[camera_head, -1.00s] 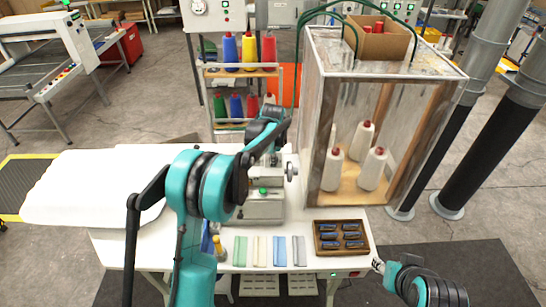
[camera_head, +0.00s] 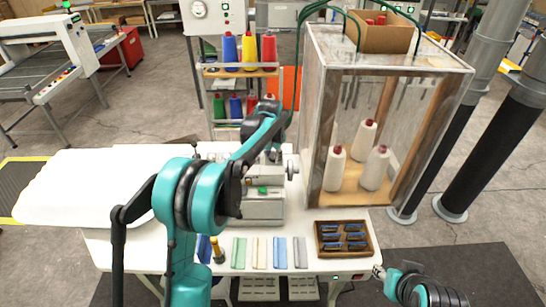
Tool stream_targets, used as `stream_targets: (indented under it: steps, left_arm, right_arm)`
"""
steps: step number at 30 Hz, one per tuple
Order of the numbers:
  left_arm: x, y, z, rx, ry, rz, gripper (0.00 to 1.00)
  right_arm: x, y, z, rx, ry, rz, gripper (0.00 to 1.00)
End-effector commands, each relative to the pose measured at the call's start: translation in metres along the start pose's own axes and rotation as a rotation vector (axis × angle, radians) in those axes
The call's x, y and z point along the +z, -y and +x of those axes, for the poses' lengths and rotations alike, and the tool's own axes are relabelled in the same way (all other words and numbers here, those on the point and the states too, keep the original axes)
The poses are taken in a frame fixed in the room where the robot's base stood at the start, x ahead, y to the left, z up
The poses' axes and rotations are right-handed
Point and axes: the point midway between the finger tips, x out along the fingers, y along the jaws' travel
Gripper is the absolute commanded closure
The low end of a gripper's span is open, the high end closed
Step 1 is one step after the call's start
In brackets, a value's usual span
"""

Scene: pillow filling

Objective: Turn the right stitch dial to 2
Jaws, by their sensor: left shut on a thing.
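The sewing machine (camera_head: 263,206) stands on the white table, with a green button on its front and a round handwheel (camera_head: 291,170) at its right. My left gripper (camera_head: 274,156) reaches over the machine from behind its arm and is at the machine's top, near the right end. It is shut on a small part there, which seems to be a stitch dial. The dials and their numbers are too small and covered to read. My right gripper (camera_head: 379,270) is low at the right, off the table's front right corner, away from the machine. Its jaws are too small to judge.
A clear-sided cabinet (camera_head: 395,115) with white thread cones stands close to the machine's right. A wooden tray (camera_head: 343,239) and several coloured strips (camera_head: 259,252) lie along the front of the table. A white pillow (camera_head: 85,188) lies at the left.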

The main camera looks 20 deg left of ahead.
Motion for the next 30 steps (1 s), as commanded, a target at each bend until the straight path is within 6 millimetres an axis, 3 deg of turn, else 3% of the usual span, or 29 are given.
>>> stream_targets:
  steps: [15,30]
  left_arm:
    - [0.0,-0.001,0.0,-0.004,-0.021,-0.405,0.99]
    - [0.0,-0.001,0.0,-0.005,-0.027,-0.53,0.99]
  right_arm:
    - [0.008,0.0,0.011,0.0,0.0,0.0,0.6]
    - [0.01,0.0,0.014,0.0,0.0,0.0,0.6]
